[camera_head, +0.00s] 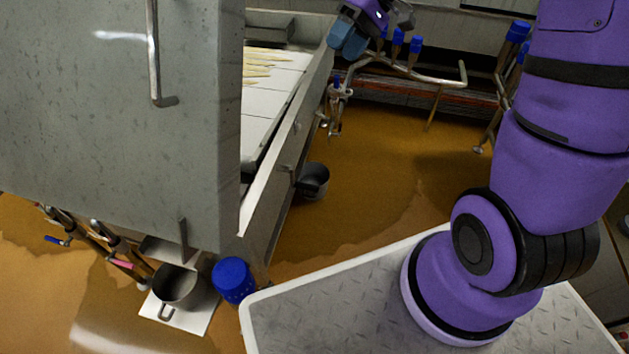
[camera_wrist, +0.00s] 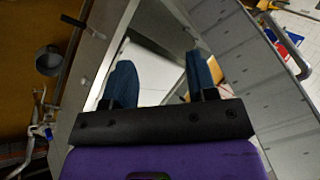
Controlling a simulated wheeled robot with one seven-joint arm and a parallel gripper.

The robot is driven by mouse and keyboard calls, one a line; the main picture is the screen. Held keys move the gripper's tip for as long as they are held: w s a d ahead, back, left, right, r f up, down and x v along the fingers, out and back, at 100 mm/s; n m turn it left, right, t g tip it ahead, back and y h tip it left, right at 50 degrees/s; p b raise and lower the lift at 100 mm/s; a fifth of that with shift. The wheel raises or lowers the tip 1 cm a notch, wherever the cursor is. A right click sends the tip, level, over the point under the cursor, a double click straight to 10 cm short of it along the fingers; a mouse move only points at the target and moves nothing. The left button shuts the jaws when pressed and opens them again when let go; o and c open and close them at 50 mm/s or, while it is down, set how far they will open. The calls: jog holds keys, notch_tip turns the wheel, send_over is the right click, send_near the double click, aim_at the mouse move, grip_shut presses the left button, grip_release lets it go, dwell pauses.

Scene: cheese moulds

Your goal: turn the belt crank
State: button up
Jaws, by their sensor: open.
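The belt (camera_head: 284,88) is a long white-topped conveyor with a metal side frame running away from me. A small lever on its outer side, which looks like the crank (camera_head: 288,171), sits low above the floor in the head view. In the wrist view, a dark bar that looks like the same crank (camera_wrist: 76,23) juts from the frame at upper left. My gripper (camera_head: 347,40) is at the far end of the belt, near its right edge in the head view. Its two blue fingers (camera_wrist: 161,76) are apart, with nothing between them, over the belt area. It is not touching the crank.
A grey metal cabinet (camera_head: 110,110) with a bar handle blocks the left. A metal pot (camera_head: 314,181) is on the floor beside the belt. Blue-tipped pipes (camera_head: 425,76) stand behind my gripper. A blue container (camera_head: 233,280) is near the cabinet's base. Brown floor is open right of the belt.

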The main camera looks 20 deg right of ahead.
jog(key=w+d+f+y, duration=0.1)
jog(key=w+f+y, duration=0.1)
jog(key=w+f, duration=0.3)
jog(key=w+f+y, duration=0.2)
jog(key=w+f, duration=0.1)
jog(key=f, duration=0.5)
jog(key=m+t+y, duration=0.3)
jog(key=m+t, duration=0.1)
jog(key=t, duration=0.8)
send_near(315, 188)
jog(key=f, duration=0.1)
jog(key=x, duration=1)
jog(key=shift+w+d, duration=0.1)
jog(key=shift+w, duration=0.3)
grip_shut()
